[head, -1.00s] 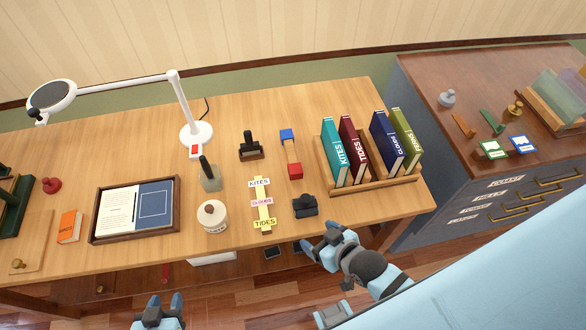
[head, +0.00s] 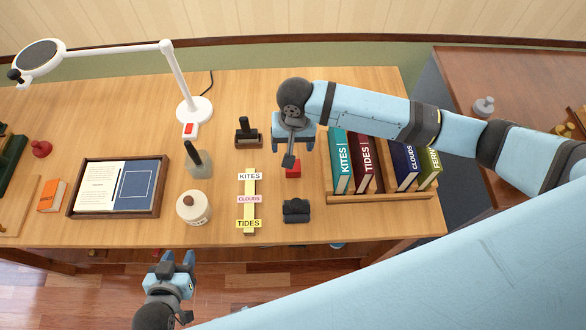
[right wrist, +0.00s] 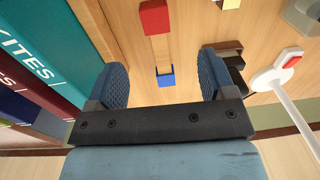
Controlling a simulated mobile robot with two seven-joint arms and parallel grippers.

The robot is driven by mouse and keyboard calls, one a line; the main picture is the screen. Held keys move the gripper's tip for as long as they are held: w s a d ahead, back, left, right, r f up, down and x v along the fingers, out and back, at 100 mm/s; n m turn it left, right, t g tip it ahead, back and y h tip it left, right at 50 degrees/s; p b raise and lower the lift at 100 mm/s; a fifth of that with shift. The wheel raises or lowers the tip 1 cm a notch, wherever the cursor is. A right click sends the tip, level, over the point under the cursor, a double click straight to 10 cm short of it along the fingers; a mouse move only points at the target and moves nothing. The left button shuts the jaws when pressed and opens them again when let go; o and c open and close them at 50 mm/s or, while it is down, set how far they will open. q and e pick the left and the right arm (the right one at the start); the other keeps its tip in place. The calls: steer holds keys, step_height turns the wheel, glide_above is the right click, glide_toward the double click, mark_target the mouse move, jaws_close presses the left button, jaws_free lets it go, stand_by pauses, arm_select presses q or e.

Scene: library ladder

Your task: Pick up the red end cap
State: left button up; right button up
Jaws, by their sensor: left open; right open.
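The red end cap (head: 293,169) is on the desk, partly hidden beneath my right arm in the head view. In the right wrist view the red end cap (right wrist: 155,17) sits at one end of a wooden bar (right wrist: 160,48), with a blue end cap (right wrist: 166,77) at the other end. My right gripper (head: 293,143) is open above the bar and hides the blue end in the head view. Its open fingers (right wrist: 162,72) flank the blue end in the right wrist view, with nothing held. My left gripper (head: 178,261) is open and empty at the desk's front edge.
A book rack (head: 385,199) stands right of the bar. A black stamp (head: 248,135), a label strip (head: 250,205) and a black object (head: 297,210) lie nearby. A jar (head: 194,207), a framed tray (head: 88,239) and a white lamp (head: 195,108) stand further left.

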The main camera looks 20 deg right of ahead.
mark_target(295, 166)
steer(key=shift+h, duration=0.3)
steer(key=f, duration=0.5)
steer(key=d+f, duration=0.1)
steer(key=f, duration=0.2)
steer(key=shift+w, duration=0.15)
steer(key=shift+a+f+p, duration=0.15)
steer(key=shift+f, duration=1.2)
steer(key=shift+a+f+p, duration=0.15)
steer(key=shift+f, duration=1.2)
steer(key=c, duration=1)
steer(key=shift+r, duration=0.1)
step_height(295, 166, up, 20)
steer(key=shift+f, duration=0.1)
